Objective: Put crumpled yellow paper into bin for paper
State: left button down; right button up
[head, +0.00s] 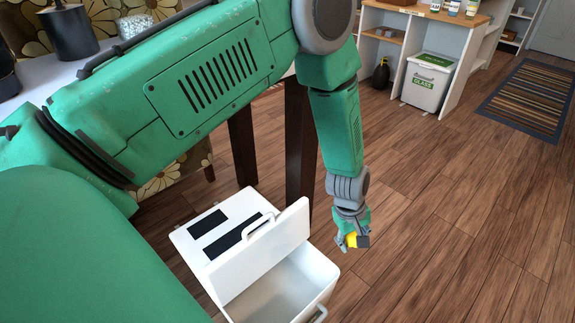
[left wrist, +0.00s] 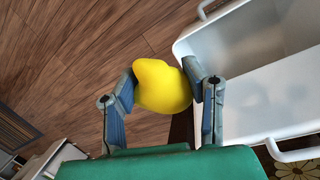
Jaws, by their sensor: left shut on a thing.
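The crumpled yellow paper (left wrist: 162,87) is a rounded yellow lump between the fingers of my left gripper (left wrist: 163,90), which is shut on it. In the head view a small part of the yellow paper (head: 352,241) shows at the tip of my left gripper (head: 353,242). A white bin (head: 270,289) stands open on the floor, its lid (head: 262,250) raised. The gripper is above and to the right of the bin's opening, outside its rim. The bin also shows on the right in the left wrist view (left wrist: 265,101). My right gripper is not in view.
A white bin marked GLASS (head: 428,85) stands under a shelf unit at the back right. Dark wooden posts (head: 300,140) stand behind the open bin. A striped rug (head: 530,97) lies at the far right. Wood floor is clear to the right.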

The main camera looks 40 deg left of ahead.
pick_arm(q)
jog(key=s+a+f+n+t+y+p, duration=0.15)
jog(key=s+f+n, duration=0.25)
jog(key=f+n, duration=0.45)
jog(key=n+y+b, duration=0.3)
jog(key=n+b, duration=0.8)
jog(key=n, duration=0.1)
send_over(262, 319)
jog(key=s+d, duration=0.1)
jog(key=d, duration=0.1)
jog(key=shift+g, duration=0.45)
jog(key=f, duration=3.2)
jog(key=shift+s+a+f, duration=0.1)
jog(key=shift+a+f, duration=0.1)
notch_tip(262, 319, down, 4)
jog(key=b, duration=0.2)
jog(key=shift+f+b, duration=0.1)
jog(key=shift+b, duration=0.2)
